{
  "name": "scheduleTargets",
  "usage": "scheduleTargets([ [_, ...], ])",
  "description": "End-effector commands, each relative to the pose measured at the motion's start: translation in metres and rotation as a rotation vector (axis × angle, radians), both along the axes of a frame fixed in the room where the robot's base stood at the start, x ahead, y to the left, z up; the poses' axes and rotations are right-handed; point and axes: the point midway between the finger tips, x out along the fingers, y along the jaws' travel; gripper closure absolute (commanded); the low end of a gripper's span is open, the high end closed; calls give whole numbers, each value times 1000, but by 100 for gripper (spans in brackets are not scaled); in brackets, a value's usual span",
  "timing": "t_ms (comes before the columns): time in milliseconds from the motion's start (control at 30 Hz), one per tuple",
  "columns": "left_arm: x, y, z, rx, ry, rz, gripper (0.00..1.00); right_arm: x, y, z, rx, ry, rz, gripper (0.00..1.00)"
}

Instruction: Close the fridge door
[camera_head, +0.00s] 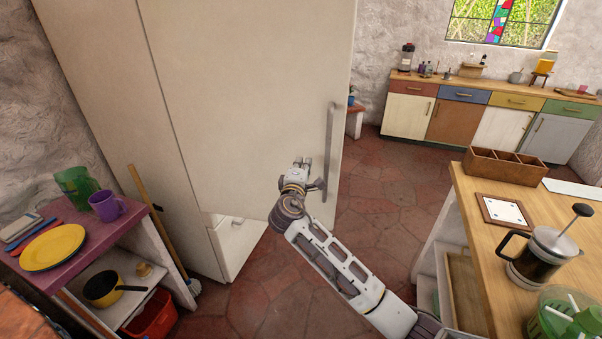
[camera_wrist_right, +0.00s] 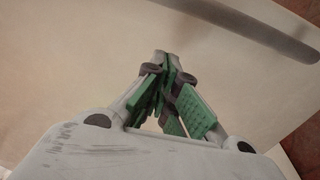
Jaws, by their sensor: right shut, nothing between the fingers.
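The fridge door (camera_head: 235,95) is a large cream panel that stands out from the fridge body (camera_head: 170,120), partly open. Its long vertical handle (camera_head: 328,145) is near the door's right edge. Below the door a white drawer front (camera_head: 238,245) shows. My right gripper (camera_head: 302,162) is shut and empty in front of the door, just left of the handle's lower part. In the right wrist view the green-padded fingers (camera_wrist_right: 165,85) are together, with the door panel (camera_wrist_right: 75,65) behind them and the handle (camera_wrist_right: 245,30) across the upper right. I cannot tell whether the fingers touch the door. My left gripper is not in view.
A purple-topped shelf (camera_head: 110,235) with a yellow plate (camera_head: 52,247) stands at the left, beside a broom (camera_head: 158,220). A wooden counter (camera_head: 480,210) with a French press (camera_head: 545,255) is at the right. Tiled floor (camera_head: 370,200) is clear between the door and the counter.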

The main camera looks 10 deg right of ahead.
Motion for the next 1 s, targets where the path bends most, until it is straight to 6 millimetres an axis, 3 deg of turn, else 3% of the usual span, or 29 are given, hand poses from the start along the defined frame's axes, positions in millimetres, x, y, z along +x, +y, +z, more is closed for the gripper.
scheduleTargets([
  [400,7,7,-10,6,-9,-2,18,34,-16,0,0,0,0,100],
  [1000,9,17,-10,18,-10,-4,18,39,-19,0,0,1,2,100],
])
